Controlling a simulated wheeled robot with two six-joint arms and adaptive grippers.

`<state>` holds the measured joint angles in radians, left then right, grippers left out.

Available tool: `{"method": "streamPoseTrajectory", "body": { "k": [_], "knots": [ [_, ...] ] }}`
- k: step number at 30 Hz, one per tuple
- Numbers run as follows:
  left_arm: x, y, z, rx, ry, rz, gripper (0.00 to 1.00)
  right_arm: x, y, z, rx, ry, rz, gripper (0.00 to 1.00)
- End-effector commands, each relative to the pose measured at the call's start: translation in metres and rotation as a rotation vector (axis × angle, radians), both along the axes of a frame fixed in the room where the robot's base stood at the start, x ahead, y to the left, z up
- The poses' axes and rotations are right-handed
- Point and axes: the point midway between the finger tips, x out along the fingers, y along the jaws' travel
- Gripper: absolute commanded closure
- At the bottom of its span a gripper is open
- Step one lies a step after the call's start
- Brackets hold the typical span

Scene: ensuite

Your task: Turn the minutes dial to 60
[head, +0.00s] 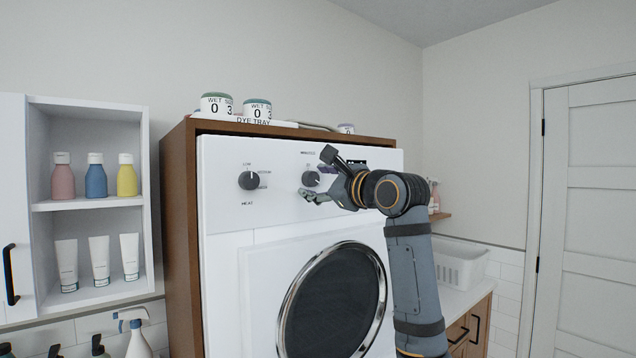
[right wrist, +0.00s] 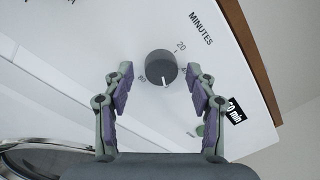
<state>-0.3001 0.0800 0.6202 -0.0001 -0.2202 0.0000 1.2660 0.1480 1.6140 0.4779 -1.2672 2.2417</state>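The minutes dial (right wrist: 160,67) is a dark round knob on the white machine front, under the word MINUTES; it also shows in the head view (head: 311,178). Its white pointer mark points downward in the right wrist view, between the mark at its right and the one at its lower left. A small black display (right wrist: 236,110) seems to read 60 min. My right gripper (right wrist: 160,75) is open, with one finger on each side of the dial and visible gaps to it. It also shows in the head view (head: 317,175), partly covering the panel. My left gripper is out of view.
A second dial labelled HEAT (head: 249,180) sits left on the panel. The round door (head: 335,300) is below. Jars (head: 216,105) and a tray stand on top of the machine. An open shelf with bottles (head: 96,178) is at left; a white basket (head: 458,262) is at right.

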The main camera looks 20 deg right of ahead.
Motion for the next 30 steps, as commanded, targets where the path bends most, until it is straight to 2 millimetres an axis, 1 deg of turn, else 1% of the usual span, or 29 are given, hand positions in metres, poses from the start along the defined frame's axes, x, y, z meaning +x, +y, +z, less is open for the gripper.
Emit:
{"method": "streamPoseTrajectory", "body": {
  "k": [5, 8, 11, 15, 18, 21, 25, 30],
  "knots": [
    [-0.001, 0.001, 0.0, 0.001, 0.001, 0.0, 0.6, -0.001, -0.001, 0.001, 0.0, -0.002, -0.001, 0.43],
    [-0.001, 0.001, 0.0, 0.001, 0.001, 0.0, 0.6, -0.01, -0.005, 0.001, -0.001, -0.004, -0.002, 0.43],
    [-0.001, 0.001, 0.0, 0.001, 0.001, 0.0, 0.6, -0.03, -0.011, -0.001, -0.003, -0.005, -0.004, 0.43],
    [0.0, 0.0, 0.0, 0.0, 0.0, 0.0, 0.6, -0.064, -0.022, -0.003, -0.005, -0.005, -0.006, 0.43],
    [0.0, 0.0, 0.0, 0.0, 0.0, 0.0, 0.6, -0.085, -0.029, -0.005, -0.005, -0.003, -0.006, 0.43],
    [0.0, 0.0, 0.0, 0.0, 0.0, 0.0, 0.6, -0.1, -0.035, -0.005, -0.003, -0.003, -0.005, 0.43],
    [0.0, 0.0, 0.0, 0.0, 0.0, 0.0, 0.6, -0.112, -0.037, -0.007, -0.001, 0.0, -0.001, 0.43],
    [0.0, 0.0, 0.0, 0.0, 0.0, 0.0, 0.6, -0.114, -0.038, -0.007, 0.0, 0.001, -0.001, 0.43]
  ]
}}
